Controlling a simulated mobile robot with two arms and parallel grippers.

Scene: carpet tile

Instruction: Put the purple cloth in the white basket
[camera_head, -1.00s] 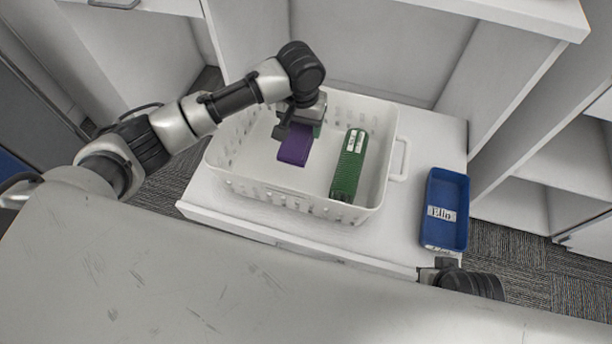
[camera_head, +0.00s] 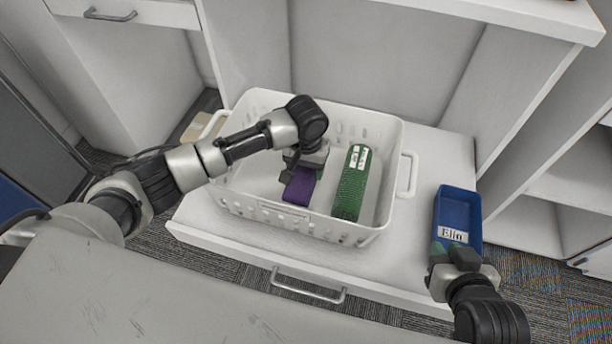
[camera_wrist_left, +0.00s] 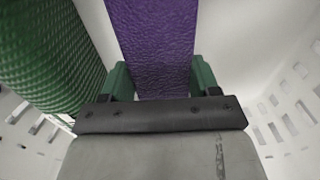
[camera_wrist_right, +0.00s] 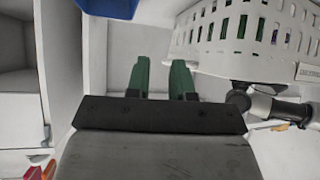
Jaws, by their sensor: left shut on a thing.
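The white basket (camera_head: 262,208) stands on a white drawer unit in the head view. My left gripper (camera_head: 292,170) is down inside the basket, shut on the purple cloth (camera_head: 299,188). In the left wrist view the cloth (camera_wrist_left: 152,45) lies between the green fingers of the left gripper (camera_wrist_left: 158,80). Whether the cloth touches the basket floor I cannot tell. My right gripper (camera_head: 452,252) is near the front of the blue tray; in the right wrist view its fingers (camera_wrist_right: 162,80) are apart with nothing between them.
A green textured item (camera_head: 350,190) lies in the basket, right of the cloth, and also shows in the left wrist view (camera_wrist_left: 45,50). A blue labelled tray (camera_head: 457,212) sits right of the basket. White cabinets stand behind and to the right.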

